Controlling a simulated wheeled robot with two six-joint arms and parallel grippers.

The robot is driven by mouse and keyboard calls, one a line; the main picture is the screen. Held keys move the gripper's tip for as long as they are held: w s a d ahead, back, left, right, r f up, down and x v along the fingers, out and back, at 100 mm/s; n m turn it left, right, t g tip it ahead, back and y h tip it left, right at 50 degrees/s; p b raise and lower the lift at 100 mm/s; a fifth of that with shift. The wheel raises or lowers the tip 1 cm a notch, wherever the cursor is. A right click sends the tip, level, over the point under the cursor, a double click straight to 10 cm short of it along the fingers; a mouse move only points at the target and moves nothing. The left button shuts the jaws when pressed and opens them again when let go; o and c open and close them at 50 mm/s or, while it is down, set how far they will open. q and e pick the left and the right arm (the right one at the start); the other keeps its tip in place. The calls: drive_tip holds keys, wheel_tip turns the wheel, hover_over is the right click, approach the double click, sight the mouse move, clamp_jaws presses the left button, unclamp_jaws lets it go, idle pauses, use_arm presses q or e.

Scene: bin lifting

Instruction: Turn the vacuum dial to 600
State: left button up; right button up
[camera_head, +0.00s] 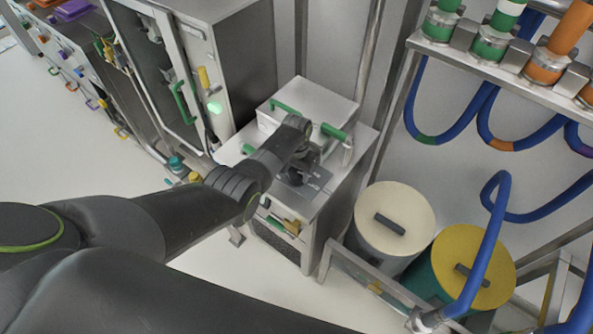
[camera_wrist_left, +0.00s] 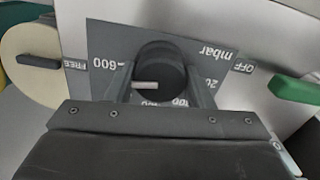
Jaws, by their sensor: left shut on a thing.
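The black round vacuum dial (camera_wrist_left: 165,68) sits on a grey panel (camera_wrist_left: 108,40) marked FREE, 600, mbar, OFF and smaller numbers, which appear upside down in the left wrist view. A white pointer line on the dial points left in that view, toward the side with the 600 label and a little below it. My left gripper (camera_wrist_left: 160,90) is shut on the dial, with one finger on each side. In the head view my left gripper (camera_head: 301,170) is over the panel on the steel cabinet, and the dial is mostly hidden. My right gripper is not in view.
A steel box lid with green handles (camera_head: 312,105) is behind the panel. A cream-lidded drum (camera_head: 394,205) and a yellow-lidded drum (camera_head: 480,255) stand to the right. Blue hoses (camera_head: 480,260) hang at the right. A tall steel cabinet (camera_head: 235,60) stands behind left.

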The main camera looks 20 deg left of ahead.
sight(297, 171)
use_arm(q)
drive_tip(key=shift+w+r, duration=0.1)
idle(0.3)
drive_tip(key=o, duration=1)
drive_tip(key=shift+r, duration=0.55)
wheel_tip(297, 171, up, 16)
drive_tip(key=shift+r+b, duration=0.15)
drive_tip(key=shift+b, duration=0.45)
